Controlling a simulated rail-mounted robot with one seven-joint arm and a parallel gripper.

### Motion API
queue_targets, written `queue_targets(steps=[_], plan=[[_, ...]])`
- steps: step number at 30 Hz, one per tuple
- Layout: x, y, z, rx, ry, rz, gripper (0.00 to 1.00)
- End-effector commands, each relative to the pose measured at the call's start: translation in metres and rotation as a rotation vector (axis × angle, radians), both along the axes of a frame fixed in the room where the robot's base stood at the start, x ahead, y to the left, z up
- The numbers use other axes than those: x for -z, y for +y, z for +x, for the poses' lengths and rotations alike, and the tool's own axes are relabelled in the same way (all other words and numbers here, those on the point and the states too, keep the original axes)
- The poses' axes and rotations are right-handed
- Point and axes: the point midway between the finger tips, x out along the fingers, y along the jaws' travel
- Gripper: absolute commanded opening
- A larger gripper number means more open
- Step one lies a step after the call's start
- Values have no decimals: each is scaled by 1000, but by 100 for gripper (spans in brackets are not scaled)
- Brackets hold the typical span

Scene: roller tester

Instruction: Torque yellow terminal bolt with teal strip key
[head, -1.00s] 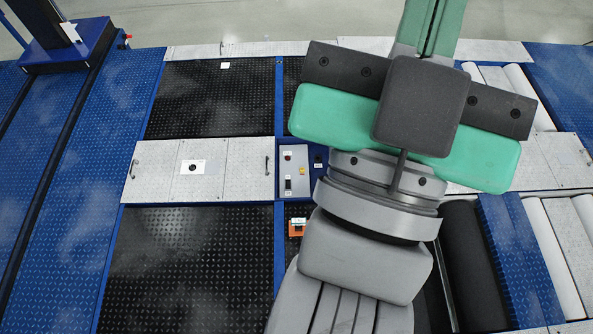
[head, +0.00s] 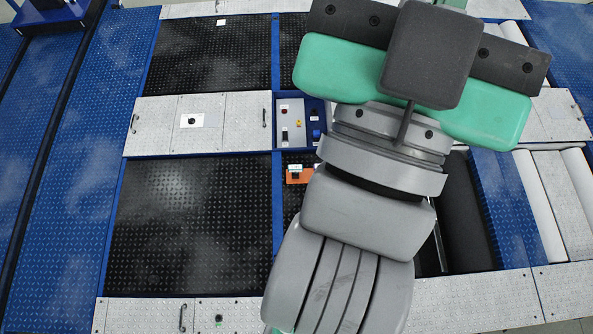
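My gripper (head: 410,95) shows in the head view from its back, as a wide green body with a dark block and a dark bar across it. Its fingertips are hidden or beyond the top edge, so I cannot see whether it is open or holds anything. A small yellow piece (head: 298,123) shows on a grey control panel (head: 291,137), left of my wrist. I cannot tell whether it is the terminal bolt. I cannot make out a key with a teal strip. An orange box (head: 299,178) with a pale label sits below the panel, partly hidden by my arm.
A blue panel (head: 314,104) with small dark and blue parts adjoins the grey panel. Black tread plates (head: 190,225) and pale metal covers (head: 228,120) lie to the left. A dark roller (head: 465,215) and white rollers (head: 538,205) lie right of my arm.

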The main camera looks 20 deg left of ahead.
Motion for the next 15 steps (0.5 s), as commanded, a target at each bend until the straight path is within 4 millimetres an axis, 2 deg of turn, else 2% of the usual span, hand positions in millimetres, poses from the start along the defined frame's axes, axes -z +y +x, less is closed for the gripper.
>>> queue_targets(steps=[7,15], plan=[[0,0,0,0,0,0,0],[0,0,0,0,0,0,53]])
